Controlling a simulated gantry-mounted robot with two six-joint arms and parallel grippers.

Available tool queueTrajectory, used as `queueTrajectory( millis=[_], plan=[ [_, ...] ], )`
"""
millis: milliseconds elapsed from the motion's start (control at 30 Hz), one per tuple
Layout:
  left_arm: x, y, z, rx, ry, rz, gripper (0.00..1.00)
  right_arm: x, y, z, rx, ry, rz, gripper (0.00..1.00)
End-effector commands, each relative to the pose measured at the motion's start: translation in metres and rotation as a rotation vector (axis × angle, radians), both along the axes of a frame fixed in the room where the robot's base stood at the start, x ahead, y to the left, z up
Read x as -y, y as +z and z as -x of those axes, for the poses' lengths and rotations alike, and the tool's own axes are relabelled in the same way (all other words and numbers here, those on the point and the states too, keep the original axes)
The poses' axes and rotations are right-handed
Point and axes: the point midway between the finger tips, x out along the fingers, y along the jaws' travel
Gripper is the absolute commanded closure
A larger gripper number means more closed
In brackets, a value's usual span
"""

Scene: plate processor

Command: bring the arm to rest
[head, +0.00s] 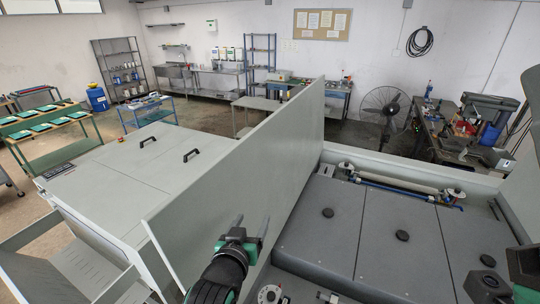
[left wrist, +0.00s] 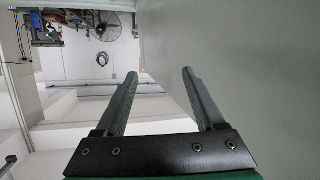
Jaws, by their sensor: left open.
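My left gripper (head: 251,222) is in the lower middle of the head view, in front of a large upright grey panel (head: 255,150). Its two fingers are apart with nothing between them. In the left wrist view the open fingers (left wrist: 167,77) point away from the camera, and a smooth grey-green surface (left wrist: 240,60) fills the right side, close by the right finger. I cannot tell whether the finger touches it.
Right of the panel is a recessed dark grey deck (head: 322,235) with round black knobs and a roller (head: 400,179) at its back. Left is a light grey cabinet top (head: 135,175) with two black handles. Benches, a fan (head: 385,103) and shelves stand farther back.

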Motion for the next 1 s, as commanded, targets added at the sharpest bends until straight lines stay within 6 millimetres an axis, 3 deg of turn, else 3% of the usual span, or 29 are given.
queueTrajectory(
  millis=[33, 133, 200, 300, 433, 500, 633, 733, 1000],
  plan=[
    [-0.014, 0.045, 0.002, 0.103, 0.014, 0.017, 0.29, 0.000, 0.000, 0.000, 0.000, 0.000, 0.000, 1.00],
    [-0.040, 0.129, 0.020, 0.303, 0.038, 0.038, 0.29, 0.000, 0.000, 0.000, 0.000, 0.000, 0.000, 1.00],
    [-0.060, 0.184, 0.042, 0.445, 0.058, 0.046, 0.29, 0.000, 0.000, 0.000, 0.000, 0.000, 0.000, 1.00],
    [-0.086, 0.257, 0.088, 0.651, 0.087, 0.050, 0.29, 0.000, 0.000, 0.000, 0.000, 0.000, 0.000, 1.00],
    [-0.115, 0.327, 0.159, 0.894, 0.126, 0.040, 0.29, 0.000, 0.000, 0.000, 0.000, 0.000, 0.000, 1.00],
    [-0.124, 0.349, 0.192, 0.994, 0.141, 0.032, 0.29, 0.000, 0.000, 0.000, 0.000, 0.000, 0.000, 1.00],
    [-0.133, 0.371, 0.231, 1.102, 0.158, 0.022, 0.29, 0.000, 0.000, 0.000, 0.000, 0.000, 0.000, 1.00],
    [-0.135, 0.375, 0.240, 1.126, 0.162, 0.019, 0.29, 0.000, 0.000, 0.000, 0.000, 0.000, 0.000, 1.00],
    [-0.135, 0.374, 0.239, 1.123, 0.162, 0.019, 0.29, 0.000, 0.000, 0.000, 0.000, 0.000, 0.000, 1.00]
  ],
)
